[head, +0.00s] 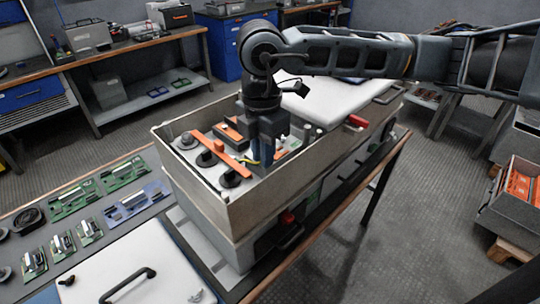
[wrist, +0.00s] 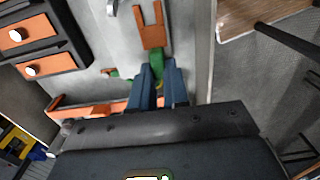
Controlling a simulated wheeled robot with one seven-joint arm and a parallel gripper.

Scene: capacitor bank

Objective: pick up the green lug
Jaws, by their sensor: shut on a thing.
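The green lug (wrist: 156,62) shows in the wrist view between the tips of my gripper (wrist: 158,88), which is shut on it. Its lower part is hidden by the blue fingers. In the head view my gripper (head: 263,158) points down inside the open beige capacitor box (head: 207,214), near its front right wall. The lug cannot be made out clearly in the head view.
An orange forked piece (wrist: 150,27) lies just beyond the lug. A white lid (head: 325,100) lies behind. Circuit boards (head: 88,193) cover the bench at left.

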